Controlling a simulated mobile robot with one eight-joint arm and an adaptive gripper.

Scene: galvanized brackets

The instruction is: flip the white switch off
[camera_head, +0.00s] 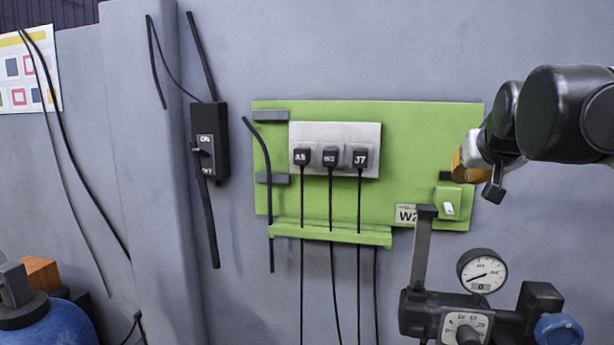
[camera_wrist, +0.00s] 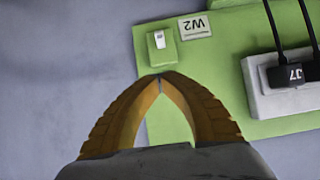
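The white switch (camera_head: 448,209) is a small rocker on a green box at the lower right of the green wall board (camera_head: 400,195). It also shows in the wrist view (camera_wrist: 159,40), beside a label reading W2 (camera_wrist: 195,26). My gripper (camera_wrist: 159,77) has yellow ribbed fingers whose tips meet just short of the switch box in the wrist view, with nothing between them. In the head view my gripper (camera_head: 459,164) is at the board's right side, above the switch, its fingers partly hidden by my wrist. I cannot tell whether it touches the board.
A grey socket panel (camera_head: 335,134) with several black plugs and hanging cables is left of the switch. A black ON/OFF lever box (camera_head: 209,143) is further left. A gauge assembly (camera_head: 482,271) with an upright grey post stands below the switch.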

